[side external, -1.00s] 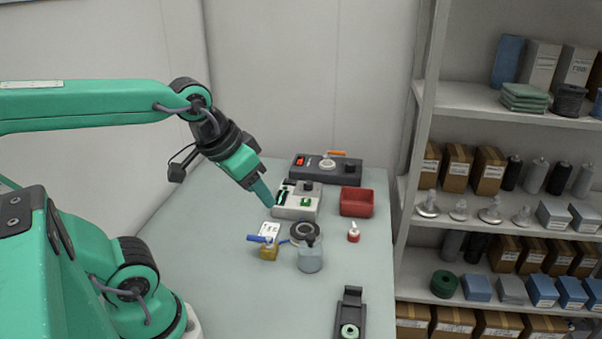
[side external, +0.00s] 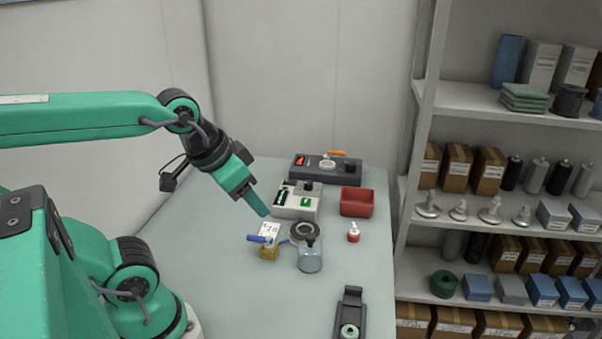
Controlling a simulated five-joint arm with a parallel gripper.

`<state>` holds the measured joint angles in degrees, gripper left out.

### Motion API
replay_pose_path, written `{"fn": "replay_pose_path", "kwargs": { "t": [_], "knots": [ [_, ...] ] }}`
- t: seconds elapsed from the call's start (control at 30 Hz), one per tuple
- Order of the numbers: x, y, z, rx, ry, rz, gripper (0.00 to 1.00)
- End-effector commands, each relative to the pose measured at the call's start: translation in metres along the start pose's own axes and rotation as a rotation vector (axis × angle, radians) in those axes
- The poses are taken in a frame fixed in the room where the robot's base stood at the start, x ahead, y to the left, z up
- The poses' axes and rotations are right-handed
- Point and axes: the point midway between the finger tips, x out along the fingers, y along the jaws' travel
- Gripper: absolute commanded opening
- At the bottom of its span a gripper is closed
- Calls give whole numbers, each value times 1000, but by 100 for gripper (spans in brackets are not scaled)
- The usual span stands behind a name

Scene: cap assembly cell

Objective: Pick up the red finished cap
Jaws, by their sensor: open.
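A small red cap with a white tip (side external: 353,232) stands on the table, right of the glass jar and in front of the red bin. I take it to be the red finished cap. My gripper (side external: 264,212) is above the table, to the left of the cap and well apart from it, pointing down and to the right. Its jaws are open, though the gap between the fingers does not show from this side. I see nothing held in it.
Behind are a white device (side external: 296,203), a dark control box (side external: 325,169) and a red bin (side external: 357,203). A black fixture (side external: 350,312) lies in front.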

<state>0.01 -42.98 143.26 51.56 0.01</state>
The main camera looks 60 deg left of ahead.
Motion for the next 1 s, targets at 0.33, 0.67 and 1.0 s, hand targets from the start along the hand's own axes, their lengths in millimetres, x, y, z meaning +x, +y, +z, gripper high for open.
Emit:
{"fn": "replay_pose_path", "kwargs": {
  "t": [0.33, 0.67, 1.0],
  "knots": [
    [0, 0, 0, 0, 0, 0, 49],
    [0, 0, 0, 0, 0, 0, 56],
    [3, -1, -17, 17, -29, -2, 56]
  ]
}}
